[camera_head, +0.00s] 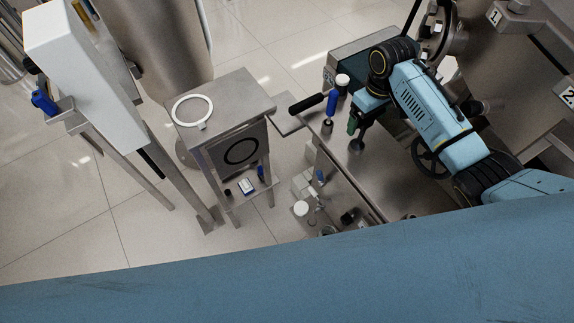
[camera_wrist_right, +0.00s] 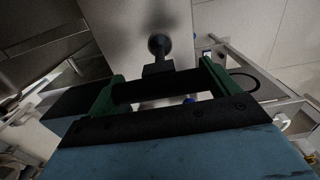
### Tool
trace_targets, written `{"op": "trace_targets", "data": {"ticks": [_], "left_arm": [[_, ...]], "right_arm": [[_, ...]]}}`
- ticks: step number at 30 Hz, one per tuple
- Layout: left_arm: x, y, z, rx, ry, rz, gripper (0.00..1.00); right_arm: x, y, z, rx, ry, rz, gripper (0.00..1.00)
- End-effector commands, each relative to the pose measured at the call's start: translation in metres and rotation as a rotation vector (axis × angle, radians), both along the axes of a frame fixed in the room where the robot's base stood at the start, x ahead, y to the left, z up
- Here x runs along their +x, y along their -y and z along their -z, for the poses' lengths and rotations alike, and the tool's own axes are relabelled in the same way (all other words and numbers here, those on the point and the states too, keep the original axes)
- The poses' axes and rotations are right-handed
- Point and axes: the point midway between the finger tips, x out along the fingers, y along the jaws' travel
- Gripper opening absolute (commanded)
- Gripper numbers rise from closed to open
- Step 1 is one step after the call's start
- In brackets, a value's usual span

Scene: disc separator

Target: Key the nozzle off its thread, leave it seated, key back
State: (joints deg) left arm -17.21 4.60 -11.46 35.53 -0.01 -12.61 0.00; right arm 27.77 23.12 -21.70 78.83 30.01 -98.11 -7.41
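My right gripper (camera_head: 354,122) has green fingers and hangs over the steel bench at the centre right. In the right wrist view (camera_wrist_right: 160,86) its fingers stand wide apart with a dark crossbar filling the space between them. This looks like the handle of the key (camera_wrist_right: 157,67), whose short stem ends in a round tip. The key's lower end (camera_head: 357,146) shows just above or on the bench top; I cannot tell whether it touches. I cannot make out the nozzle. My left gripper is out of view.
A black-handled tool (camera_head: 306,103) and a blue-handled tool (camera_head: 331,104) are close left of the gripper. A white-capped jar (camera_head: 342,80) is behind. A handwheel (camera_head: 428,158) and large steel machine parts (camera_head: 508,62) are to the right. A small steel table (camera_head: 235,98) bears a white ring (camera_head: 178,118).

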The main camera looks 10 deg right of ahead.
Motion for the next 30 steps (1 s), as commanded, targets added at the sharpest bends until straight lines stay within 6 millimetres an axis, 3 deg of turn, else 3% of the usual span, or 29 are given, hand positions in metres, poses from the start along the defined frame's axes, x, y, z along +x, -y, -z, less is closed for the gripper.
{"op": "trace_targets", "data": {"ticks": [5,25,30], "left_arm": [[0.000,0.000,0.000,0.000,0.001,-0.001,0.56],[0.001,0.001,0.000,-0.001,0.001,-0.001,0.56],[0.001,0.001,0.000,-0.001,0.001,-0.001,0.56]], "right_arm": [[0.001,0.000,-0.001,0.001,0.002,0.000,0.47],[0.001,0.000,-0.025,0.001,0.002,0.000,0.47],[0.001,0.000,-0.040,0.001,0.005,0.000,0.47]]}}
